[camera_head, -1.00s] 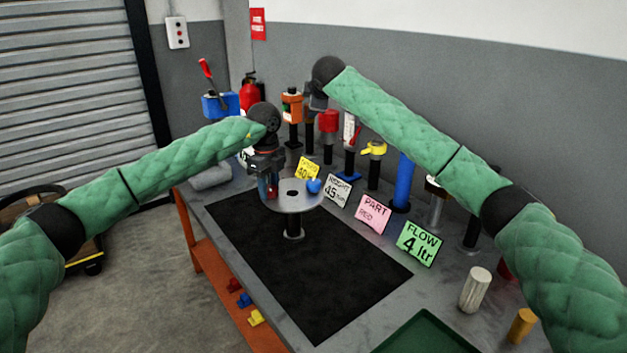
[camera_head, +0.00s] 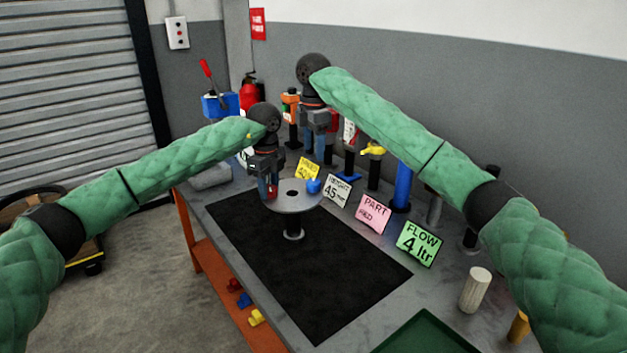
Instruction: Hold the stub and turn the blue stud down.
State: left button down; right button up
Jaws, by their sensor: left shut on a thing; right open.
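A round grey disc (camera_head: 292,203) stands on a short post on the black mat. The blue stud (camera_head: 313,186) sits on the disc's right side. My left gripper (camera_head: 268,190) is shut at the disc's left side on a small red stub (camera_head: 271,191), mostly hidden between the fingers. My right gripper (camera_head: 318,148) is open and empty, above and behind the disc, in front of the row of fixtures. A dark hole shows in the disc's middle.
Four-sided cards stand right of the disc, among them a pink card (camera_head: 373,212) and a green card (camera_head: 419,243). A blue post (camera_head: 402,183) and a yellow-topped valve (camera_head: 373,150) stand behind. A green tray (camera_head: 428,335) lies in front.

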aim_at(313, 181)
notch_tip(313, 181, down, 11)
jog(key=shift+r, duration=0.1)
dwell(0.3)
